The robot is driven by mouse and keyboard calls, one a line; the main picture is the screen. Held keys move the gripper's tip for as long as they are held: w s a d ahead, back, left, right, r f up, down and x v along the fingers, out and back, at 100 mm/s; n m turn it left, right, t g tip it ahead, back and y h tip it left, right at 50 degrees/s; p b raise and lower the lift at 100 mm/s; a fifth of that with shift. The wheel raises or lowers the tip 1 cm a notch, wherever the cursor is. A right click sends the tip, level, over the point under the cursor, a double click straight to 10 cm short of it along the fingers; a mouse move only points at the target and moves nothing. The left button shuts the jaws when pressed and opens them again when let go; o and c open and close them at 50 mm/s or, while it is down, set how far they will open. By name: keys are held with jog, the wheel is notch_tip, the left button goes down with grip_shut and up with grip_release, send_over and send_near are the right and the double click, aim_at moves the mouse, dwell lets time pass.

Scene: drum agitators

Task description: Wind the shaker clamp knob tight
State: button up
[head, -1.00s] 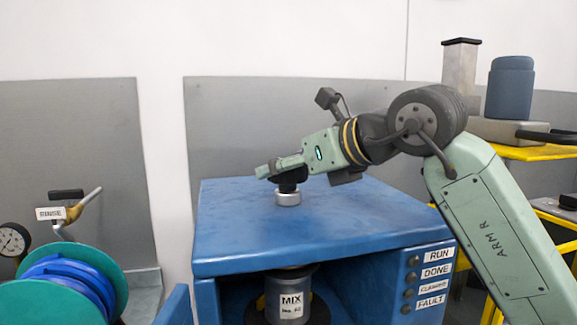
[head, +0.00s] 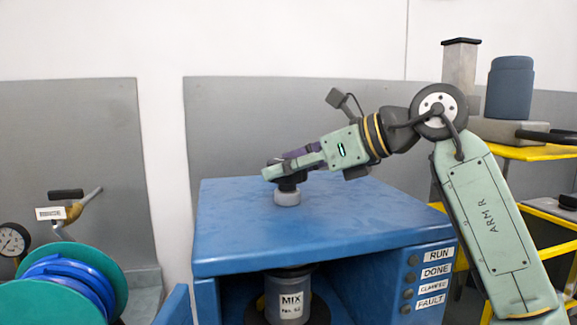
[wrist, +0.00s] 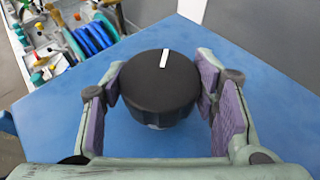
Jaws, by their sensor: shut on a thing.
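The clamp knob is a black round knob (wrist: 160,88) with a white mark on its top, seen between the fingers in the wrist view. In the head view the knob (head: 288,184) sits above a pale metal collar (head: 288,198) on top of the blue shaker cabinet (head: 320,222). My gripper (head: 282,172) is shut on the knob, with purple pads at its two sides; it also shows in the wrist view (wrist: 163,98).
A panel with RUN, DONE and FAULT labels (head: 432,277) is on the cabinet's right front. A green reel with blue hose (head: 75,285) stands at the left. A yellow-edged shelf (head: 540,152) with a blue-grey jar (head: 510,88) is at the right. The cabinet top is otherwise clear.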

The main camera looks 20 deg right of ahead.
jog(key=shift+n+g+y, duration=0.3)
jog(key=shift+n+y, duration=0.1)
jog(key=o, duration=1.2)
jog(key=shift+d, duration=0.1)
jog(key=v, duration=1.2)
jog(key=shift+r, duration=0.1)
jog(key=shift+c, duration=0.2)
